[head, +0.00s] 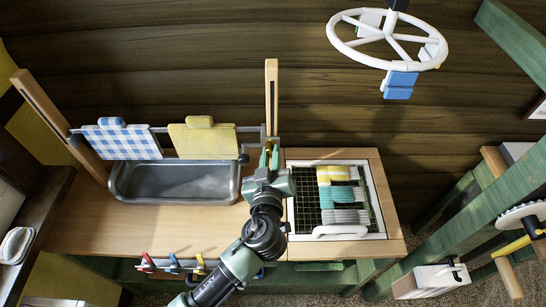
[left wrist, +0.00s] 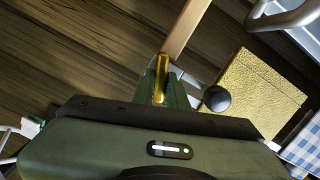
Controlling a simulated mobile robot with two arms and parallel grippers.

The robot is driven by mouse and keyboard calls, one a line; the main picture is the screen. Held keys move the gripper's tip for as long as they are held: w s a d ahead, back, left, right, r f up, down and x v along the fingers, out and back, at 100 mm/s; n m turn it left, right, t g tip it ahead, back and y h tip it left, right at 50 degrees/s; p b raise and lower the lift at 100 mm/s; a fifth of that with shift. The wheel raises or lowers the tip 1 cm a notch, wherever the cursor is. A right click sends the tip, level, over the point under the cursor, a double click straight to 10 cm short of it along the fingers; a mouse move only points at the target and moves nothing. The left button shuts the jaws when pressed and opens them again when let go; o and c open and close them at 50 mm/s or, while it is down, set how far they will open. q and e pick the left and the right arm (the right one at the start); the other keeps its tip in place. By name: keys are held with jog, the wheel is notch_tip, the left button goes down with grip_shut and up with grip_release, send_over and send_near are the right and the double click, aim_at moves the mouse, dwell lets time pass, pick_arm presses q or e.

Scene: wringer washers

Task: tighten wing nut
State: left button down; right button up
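My left gripper (head: 269,154) is at the wooden post (head: 271,95) between the sink and the rack box. In the left wrist view its two green fingers (left wrist: 164,88) are close together on either side of a narrow gold-coloured piece (left wrist: 162,66), which looks like the wing nut. The gold piece fills the gap, in front of the post's lower end (left wrist: 186,28). The fingers hide most of its shape, and its tightness does not show. My right gripper is not in view.
A dark round knob (left wrist: 217,98) sits close beside the fingers. A yellow cloth (head: 203,138) and a blue checked cloth (head: 122,139) hang over the metal sink (head: 176,182). The rack box (head: 373,181) with folded cloths stands right of my arm.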

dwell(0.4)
pick_arm(q)
jog(key=shift+d+m+y+p, duration=0.1)
jog(key=shift+m+y+p, duration=0.25)
jog(key=shift+m, duration=0.65)
jog(key=m, duration=0.3)
jog(key=shift+d+y+p, duration=0.1)
jog(key=shift+y+p, duration=0.25)
jog(key=m, duration=0.3)
jog(key=shift+d+f+y, duration=0.1)
jog(key=shift+d+y, duration=0.05)
jog(key=shift+y, duration=0.15)
jog(key=m, duration=0.4)
jog(key=shift+y, duration=0.4)
jog(key=c, duration=1.4)
grip_release()
jog(key=shift+o, duration=0.2)
